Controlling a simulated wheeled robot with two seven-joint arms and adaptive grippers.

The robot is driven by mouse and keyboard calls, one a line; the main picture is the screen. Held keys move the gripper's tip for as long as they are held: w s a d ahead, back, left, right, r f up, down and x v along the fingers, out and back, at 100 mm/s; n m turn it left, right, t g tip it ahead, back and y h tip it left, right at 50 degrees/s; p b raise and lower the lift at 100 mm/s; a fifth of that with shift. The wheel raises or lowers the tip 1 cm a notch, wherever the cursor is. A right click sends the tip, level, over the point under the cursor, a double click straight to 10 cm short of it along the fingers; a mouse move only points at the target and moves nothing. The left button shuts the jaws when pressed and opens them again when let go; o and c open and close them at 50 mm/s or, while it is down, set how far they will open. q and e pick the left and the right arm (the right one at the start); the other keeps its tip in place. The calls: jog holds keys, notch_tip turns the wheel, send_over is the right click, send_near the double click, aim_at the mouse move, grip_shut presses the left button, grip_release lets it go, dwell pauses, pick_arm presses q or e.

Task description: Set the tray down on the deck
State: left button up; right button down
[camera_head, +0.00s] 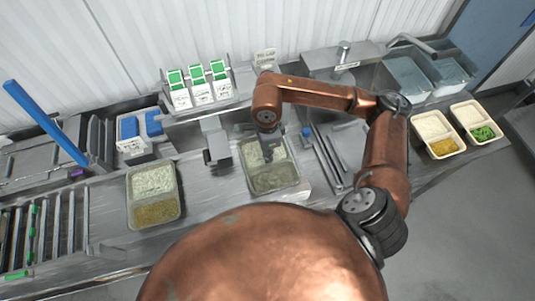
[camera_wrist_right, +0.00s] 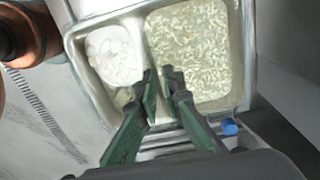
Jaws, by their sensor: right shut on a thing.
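A two-compartment tray (camera_head: 277,191) is at the middle of the metal deck (camera_head: 212,192) in the head view. In the right wrist view the tray (camera_wrist_right: 108,20) holds a white mound in one compartment and greenish-white rice grains (camera_wrist_right: 195,45) in the other. My right gripper (camera_head: 269,152) reaches down onto it from above. Its two green fingers (camera_wrist_right: 166,82) are shut on the tray at the wall between the compartments. The tray looks roughly level; whether its underside touches the deck is hidden. My left gripper does not show.
Another filled tray (camera_head: 130,205) stands to the left. Two more filled trays (camera_head: 425,150) (camera_head: 463,125) stand at the right end. Green-and-white cartons (camera_head: 199,92) stand behind. Long metal bars (camera_head: 327,158) lie just right of the held tray. A roller conveyor (camera_head: 55,225) is at far left.

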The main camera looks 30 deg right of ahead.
jog(key=shift+f+b, duration=0.15)
jog(key=shift+b, duration=0.35)
dwell(0.4)
jog(key=c, duration=2)
grip_release()
jog(key=o, duration=0.5)
jog(key=shift+r+p, duration=1.75)
jog(key=shift+r, duration=2.25)
jog(key=shift+s, duration=0.1)
